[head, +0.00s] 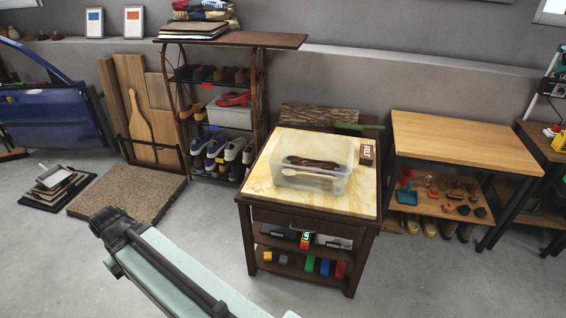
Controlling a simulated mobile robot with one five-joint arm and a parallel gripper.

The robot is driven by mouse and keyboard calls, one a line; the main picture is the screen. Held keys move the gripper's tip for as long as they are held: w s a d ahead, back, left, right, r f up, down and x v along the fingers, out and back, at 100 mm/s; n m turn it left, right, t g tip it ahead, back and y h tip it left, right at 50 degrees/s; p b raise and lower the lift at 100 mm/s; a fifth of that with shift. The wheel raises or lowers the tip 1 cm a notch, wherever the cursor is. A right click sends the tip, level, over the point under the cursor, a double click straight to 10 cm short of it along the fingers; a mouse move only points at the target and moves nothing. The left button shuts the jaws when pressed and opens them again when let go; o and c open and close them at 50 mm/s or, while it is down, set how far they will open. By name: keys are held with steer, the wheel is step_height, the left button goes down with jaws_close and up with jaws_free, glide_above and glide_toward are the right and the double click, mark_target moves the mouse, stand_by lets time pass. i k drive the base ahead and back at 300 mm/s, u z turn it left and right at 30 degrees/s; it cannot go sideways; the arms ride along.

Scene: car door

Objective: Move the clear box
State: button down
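The clear box (314,164) is a translucent, open-topped plastic container standing upright on the pale wooden top of a dark brown cart (275,193). Inside it lie a dark brown object and a pale, spoon-like wooden item. My arm reaches in from the bottom edge, left of the cart and apart from the box. Its dark end (115,225) shows at the lower left, but whether the fingers are open or shut cannot be made out.
A brown packet (367,153) lies beside the box. A wooden table (460,145) stands right of the cart. A shoe rack (221,110), brown mat (128,194) and blue car door (50,110) are left. Grey floor is free in front.

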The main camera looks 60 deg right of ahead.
mark_target(328, 179)
steer(key=z, duration=0.1)
steer(key=i, duration=1.4)
steer(key=z, duration=0.85)
steer(key=k, duration=0.7)
steer(key=z, duration=0.25)
steer(key=i, duration=0.9)
steer(key=u, duration=0.1)
